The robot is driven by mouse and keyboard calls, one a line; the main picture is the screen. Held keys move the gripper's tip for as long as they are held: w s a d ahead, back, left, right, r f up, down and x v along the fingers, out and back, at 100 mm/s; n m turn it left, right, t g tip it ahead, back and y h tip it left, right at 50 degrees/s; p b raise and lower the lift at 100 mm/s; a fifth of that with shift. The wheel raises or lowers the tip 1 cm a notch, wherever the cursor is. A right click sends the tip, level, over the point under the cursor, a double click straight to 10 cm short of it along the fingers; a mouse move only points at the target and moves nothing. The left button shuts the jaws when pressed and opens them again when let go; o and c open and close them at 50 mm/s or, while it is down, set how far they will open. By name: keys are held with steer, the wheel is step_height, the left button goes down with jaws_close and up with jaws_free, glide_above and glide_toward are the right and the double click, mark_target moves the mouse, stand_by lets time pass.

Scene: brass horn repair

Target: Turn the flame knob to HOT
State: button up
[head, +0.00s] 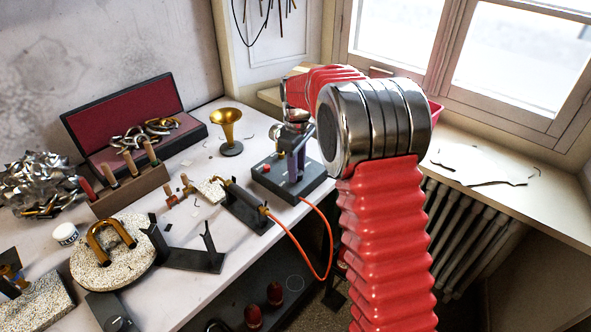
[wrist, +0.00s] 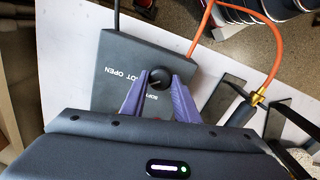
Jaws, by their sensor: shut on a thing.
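The dark grey control box (head: 262,176) stands at the right end of the bench, and it fills the upper middle of the wrist view (wrist: 112,88). The round black flame knob (wrist: 159,76) is on its top face, between the purple fingers of my gripper (wrist: 160,84). My gripper (head: 294,166) comes down on the box from above and is shut on the knob. I cannot tell where the knob points. The knob is hidden in the head view.
A torch (head: 246,207) with an orange hose (head: 325,246) lies on a dark stand beside the box. A brass bell (head: 229,128) stands behind. A wooden rack (head: 127,189), an open red-lined case (head: 122,120) and a speckled round pad (head: 139,254) are further left.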

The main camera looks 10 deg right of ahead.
steer(key=shift+s+d+f+m, duration=0.1)
steer(key=shift+s+m, duration=0.05)
steer(key=shift+m, duration=0.75)
steer(key=o, duration=1.1)
steer(key=shift+r, duration=0.2)
steer(key=shift+r, duration=0.3)
step_height(320, 180, up, 13)
steer(key=shift+f, duration=0.1)
